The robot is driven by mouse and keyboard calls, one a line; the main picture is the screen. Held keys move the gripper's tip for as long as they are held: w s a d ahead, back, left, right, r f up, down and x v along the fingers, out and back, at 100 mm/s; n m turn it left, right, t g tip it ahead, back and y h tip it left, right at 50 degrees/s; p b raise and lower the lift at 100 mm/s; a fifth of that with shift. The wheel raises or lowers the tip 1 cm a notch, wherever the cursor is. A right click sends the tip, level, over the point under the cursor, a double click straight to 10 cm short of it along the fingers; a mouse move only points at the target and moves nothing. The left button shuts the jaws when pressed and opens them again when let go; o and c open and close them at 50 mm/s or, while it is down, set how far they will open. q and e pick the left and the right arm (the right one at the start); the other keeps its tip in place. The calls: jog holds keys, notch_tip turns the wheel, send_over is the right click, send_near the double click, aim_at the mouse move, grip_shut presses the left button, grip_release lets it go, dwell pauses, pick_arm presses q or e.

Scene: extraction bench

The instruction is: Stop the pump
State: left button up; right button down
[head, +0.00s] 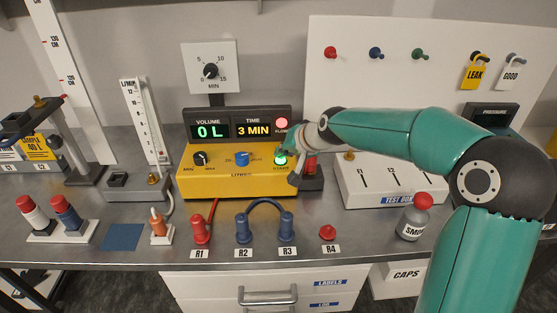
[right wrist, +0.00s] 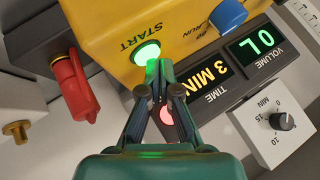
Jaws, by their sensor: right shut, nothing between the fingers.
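The yellow pump (head: 225,184) stands at the back middle of the bench. Its display (head: 238,130) reads volume 0 L and time 3 MIN. A round START button (head: 280,161) at its right glows green; it also shows in the right wrist view (right wrist: 147,52). The FLOW lamp (head: 282,123) glows pinkish red. A black knob (head: 200,158) and a blue knob (head: 242,158) are on the same face. My right gripper (right wrist: 158,95) is shut and empty, its fingertips close to the START button; I cannot tell whether they touch it. My left gripper is out of view.
A dial timer (head: 210,71) stands behind the display. Red and blue fittings R1 to R4 stand in front, with a red hose and a blue hose. The white test box (head: 385,190) is right of the pump, under my right arm. A smoke bottle (head: 413,220) stands at the right.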

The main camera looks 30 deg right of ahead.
aim_at(283, 160)
jog(key=shift+f, duration=0.2)
jog(key=shift+r, duration=0.15)
dwell(0.3)
jog(key=shift+r+p, duration=0.55)
jog(key=shift+r, duration=0.15)
notch_tip(283, 160, up, 5)
jog(key=p, duration=0.4)
dwell(0.8)
